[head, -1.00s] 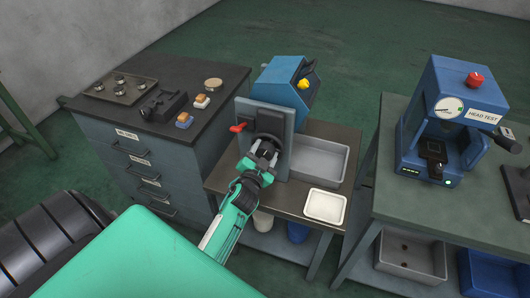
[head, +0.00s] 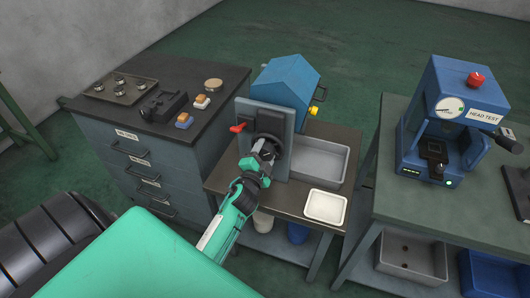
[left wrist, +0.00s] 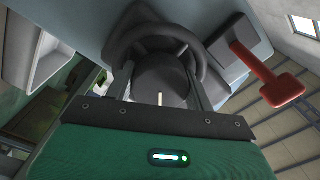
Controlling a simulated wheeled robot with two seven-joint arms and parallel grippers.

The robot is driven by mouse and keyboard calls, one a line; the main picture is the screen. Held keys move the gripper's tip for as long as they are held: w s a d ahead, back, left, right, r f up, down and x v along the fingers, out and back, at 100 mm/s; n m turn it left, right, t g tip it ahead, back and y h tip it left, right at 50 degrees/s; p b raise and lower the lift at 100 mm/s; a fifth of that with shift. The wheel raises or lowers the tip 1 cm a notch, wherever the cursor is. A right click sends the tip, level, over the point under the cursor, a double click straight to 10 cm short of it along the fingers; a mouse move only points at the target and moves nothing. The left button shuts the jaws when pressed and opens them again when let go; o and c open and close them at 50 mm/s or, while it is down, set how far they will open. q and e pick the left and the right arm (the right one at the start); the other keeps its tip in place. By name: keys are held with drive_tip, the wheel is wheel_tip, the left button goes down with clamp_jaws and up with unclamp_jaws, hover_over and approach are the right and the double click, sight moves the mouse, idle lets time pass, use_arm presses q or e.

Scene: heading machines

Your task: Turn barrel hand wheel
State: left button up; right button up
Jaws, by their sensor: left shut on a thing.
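The barrel hand wheel (head: 281,147) is a dark ring with a hub, on the front of a grey plate on the small middle bench. Behind the plate is the blue faceted barrel (head: 285,80), with a yellow knob (head: 313,111) low on its right side. My left gripper (head: 259,148) reaches the wheel from the front. In the left wrist view its fingers (left wrist: 160,98) lie either side of the round dark hub (left wrist: 162,75), shut on it, with the rim (left wrist: 155,32) arching beyond. A white mark shows on the hub. My right gripper is not in view.
A red lever (head: 238,128) sticks out left of the plate, close to my gripper. A grey bin (head: 347,165) and white tray (head: 325,207) lie to the right. A drawer cabinet (head: 150,180) stands left, and a bench with a blue head tester (head: 465,85) right.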

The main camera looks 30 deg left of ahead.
use_arm(q)
drive_tip(key=o, duration=1)
drive_tip(key=shift+s, duration=0.1)
drive_tip(key=b+v, duration=0.3)
drive_tip(key=v, duration=1)
drive_tip(key=shift+s, duration=0.35)
drive_tip(key=shift+d, duration=0.1)
